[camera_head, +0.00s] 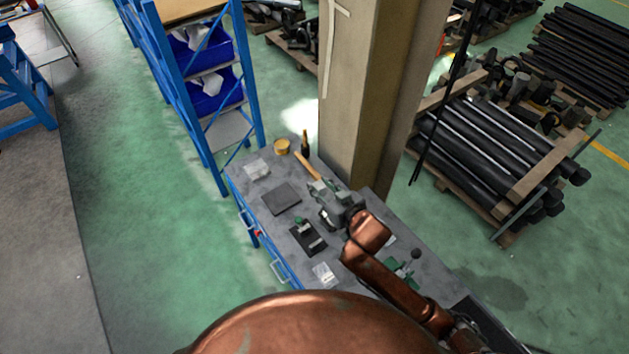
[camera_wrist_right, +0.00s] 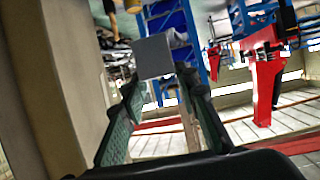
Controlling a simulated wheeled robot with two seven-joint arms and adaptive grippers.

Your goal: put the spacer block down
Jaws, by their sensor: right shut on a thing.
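My right gripper (camera_head: 326,195) is over the far part of the workbench (camera_head: 262,218) in the head view, with its copper arm coming in from the lower right. In the right wrist view its two green-padded fingers (camera_wrist_right: 160,90) are shut on a grey spacer block (camera_wrist_right: 152,57), which sits at the fingertips. The block is hard to make out in the head view. No surface shows directly under the block in the wrist view, so I cannot tell its height. My left gripper is not in view.
On the bench are a dark square plate (camera_head: 282,198), a black fixture with a green part (camera_head: 307,238), a yellow tin (camera_head: 282,146), a dark bottle (camera_head: 305,144) and a wooden handle (camera_head: 303,165). A beige column (camera_head: 350,95) stands close behind the bench. A blue rack (camera_head: 190,90) stands beyond.

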